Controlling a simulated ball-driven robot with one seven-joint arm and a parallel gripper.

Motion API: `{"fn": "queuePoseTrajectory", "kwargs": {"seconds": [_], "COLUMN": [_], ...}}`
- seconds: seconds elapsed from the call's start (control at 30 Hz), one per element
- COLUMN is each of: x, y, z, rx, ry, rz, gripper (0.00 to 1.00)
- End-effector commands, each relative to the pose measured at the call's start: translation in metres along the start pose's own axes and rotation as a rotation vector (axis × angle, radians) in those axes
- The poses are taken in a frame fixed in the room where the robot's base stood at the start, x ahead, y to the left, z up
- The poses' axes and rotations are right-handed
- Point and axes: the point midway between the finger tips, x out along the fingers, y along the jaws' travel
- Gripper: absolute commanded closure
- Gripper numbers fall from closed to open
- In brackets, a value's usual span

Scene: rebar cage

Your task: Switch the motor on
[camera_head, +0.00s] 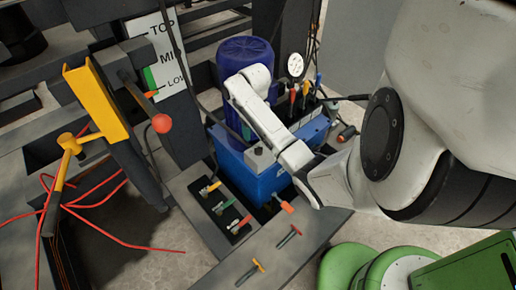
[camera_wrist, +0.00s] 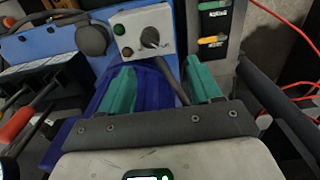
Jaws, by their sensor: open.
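In the wrist view a pale control box (camera_wrist: 145,32) on the blue power unit carries a black rotary knob (camera_wrist: 150,37), a green button (camera_wrist: 120,29) and a red button (camera_wrist: 127,52). My gripper (camera_wrist: 165,82) is open and empty. Its two teal fingers lie apart, just short of the box, with the dark blue motor under them. I see no contact with the knob. In the head view the motor (camera_head: 243,57) stands on the blue tank (camera_head: 268,178).
Levers with red and other coloured handles (camera_head: 305,95) stand right of the motor. A row of small coloured levers (camera_head: 224,205) lies in front of the tank. A yellow bracket (camera_head: 97,100) and loose red cables (camera_head: 100,235) are at left. A grey cap (camera_wrist: 92,40) sits beside the box.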

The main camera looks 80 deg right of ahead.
Motion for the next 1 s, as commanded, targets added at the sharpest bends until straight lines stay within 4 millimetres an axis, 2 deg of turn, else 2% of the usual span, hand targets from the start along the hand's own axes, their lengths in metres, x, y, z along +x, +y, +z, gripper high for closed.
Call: {"fn": "queuePoseTrajectory", "kwargs": {"seconds": [0.03,0.1,0.23,0.5,0.7,1.0], "x": [0.0,0.002,0.015,0.064,0.093,0.108], "y": [0.009,0.014,0.015,0.016,0.016,0.016], "z": [0.002,0.003,0.004,0.005,0.004,0.004], "rx": [0.01,0.016,0.018,0.018,0.017,0.018], "ry": [-0.005,-0.009,-0.012,-0.012,-0.01,-0.009], "rz": [0.005,0.008,0.008,0.01,0.009,0.009], "gripper": [0.37,0.37,0.37,0.37,0.37,0.37]}}
